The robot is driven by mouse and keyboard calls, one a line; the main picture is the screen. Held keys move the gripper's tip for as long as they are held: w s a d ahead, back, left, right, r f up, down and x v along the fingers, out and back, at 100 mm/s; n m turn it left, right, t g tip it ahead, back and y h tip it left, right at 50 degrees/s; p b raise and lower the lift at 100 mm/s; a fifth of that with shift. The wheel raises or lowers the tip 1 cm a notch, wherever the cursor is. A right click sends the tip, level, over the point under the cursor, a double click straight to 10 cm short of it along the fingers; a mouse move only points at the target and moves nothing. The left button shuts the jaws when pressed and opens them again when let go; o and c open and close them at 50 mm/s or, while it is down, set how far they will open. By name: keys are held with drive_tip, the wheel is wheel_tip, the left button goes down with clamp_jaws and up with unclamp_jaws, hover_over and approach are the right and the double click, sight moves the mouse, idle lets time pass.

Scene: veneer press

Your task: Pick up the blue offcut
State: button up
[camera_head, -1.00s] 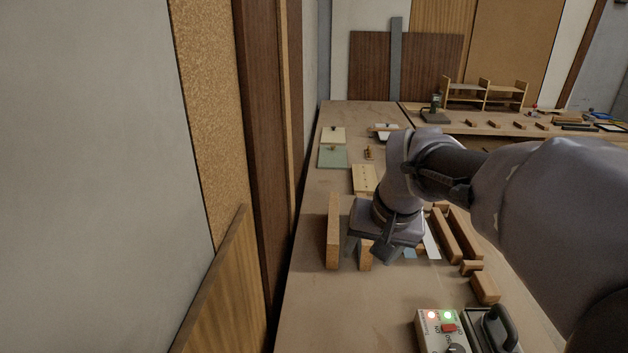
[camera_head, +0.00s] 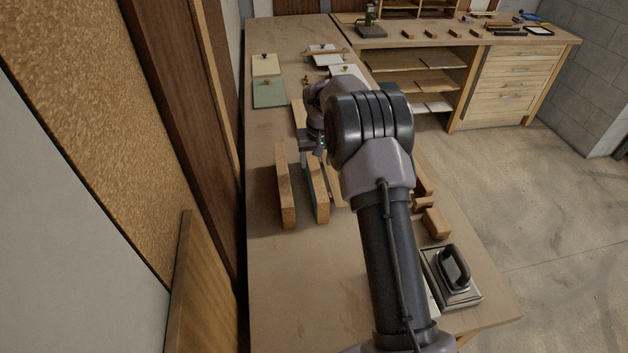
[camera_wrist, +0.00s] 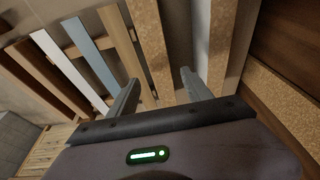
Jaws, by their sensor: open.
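The blue offcut is most likely the pale blue-grey strip (camera_wrist: 92,52) in the wrist view. A wooden strip (camera_wrist: 152,45) shows between the fingers, and nothing is visibly gripped. In the head view my gripper (camera_head: 309,150) is partly hidden by the wrist, above the bench near the far ends of two upright wooden pieces.
Upright wooden pieces (camera_head: 286,190) stand left of my arm. A white strip (camera_wrist: 66,68) lies beyond the blue-grey one. An iron (camera_head: 455,268) sits at the bench's right edge. Pale and green panels (camera_head: 268,93) lie at the back left. The front left of the bench is clear.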

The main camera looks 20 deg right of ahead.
sight(315, 169)
drive_tip(key=b+x, duration=0.1)
drive_tip(key=x, duration=0.5)
drive_tip(key=shift+f, duration=0.35)
drive_tip(key=shift+r, duration=0.15)
drive_tip(key=shift+c, duration=0.9)
clamp_jaws()
